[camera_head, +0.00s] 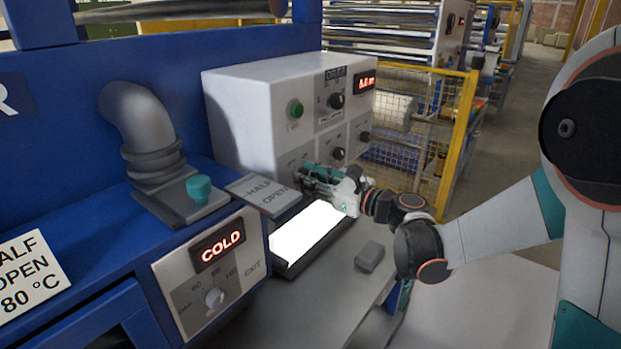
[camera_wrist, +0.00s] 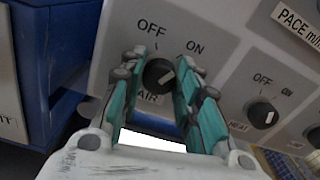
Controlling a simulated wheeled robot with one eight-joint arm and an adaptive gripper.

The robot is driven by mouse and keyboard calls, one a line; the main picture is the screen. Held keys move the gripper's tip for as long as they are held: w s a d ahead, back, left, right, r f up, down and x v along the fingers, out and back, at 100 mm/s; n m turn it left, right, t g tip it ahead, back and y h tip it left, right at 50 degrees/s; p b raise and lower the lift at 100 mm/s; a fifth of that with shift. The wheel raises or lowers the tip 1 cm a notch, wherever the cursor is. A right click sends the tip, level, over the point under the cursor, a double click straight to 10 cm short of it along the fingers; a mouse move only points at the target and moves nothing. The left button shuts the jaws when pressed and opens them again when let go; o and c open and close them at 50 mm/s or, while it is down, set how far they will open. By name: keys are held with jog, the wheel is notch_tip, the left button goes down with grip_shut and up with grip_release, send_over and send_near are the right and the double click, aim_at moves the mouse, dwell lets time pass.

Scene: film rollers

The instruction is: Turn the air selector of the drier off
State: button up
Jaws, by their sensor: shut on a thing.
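The drier's control box (camera_head: 240,95) is a pale grey cabinet with several knobs. In the wrist view, the air selector (camera_wrist: 158,74) is a round black knob labelled AIR, with OFF above it and ON to the upper right. Its white mark seems to lie on the right side of the knob, but its exact direction is unclear. My gripper (camera_wrist: 157,80) has its teal fingers on either side of the knob and is shut on it. In the head view, my gripper (camera_head: 318,176) is at the lower left of the box front and hides the selector.
The heat knob (camera_wrist: 263,115) is close to the right of my fingers. A lit white panel (camera_head: 308,232) lies below my gripper, with a small grey block (camera_head: 370,256) on the bench beside it. A yellow mesh guard (camera_head: 455,145) stands behind at the right.

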jog(key=n, duration=1.1)
jog(key=shift+s+f+b, duration=0.1)
jog(key=shift+b, duration=0.3)
jog(key=shift+n, duration=0.5)
jog(key=o, duration=1.1)
jog(key=shift+c, duration=0.2)
jog(key=v, duration=1.2)
jog(key=shift+a, duration=0.1)
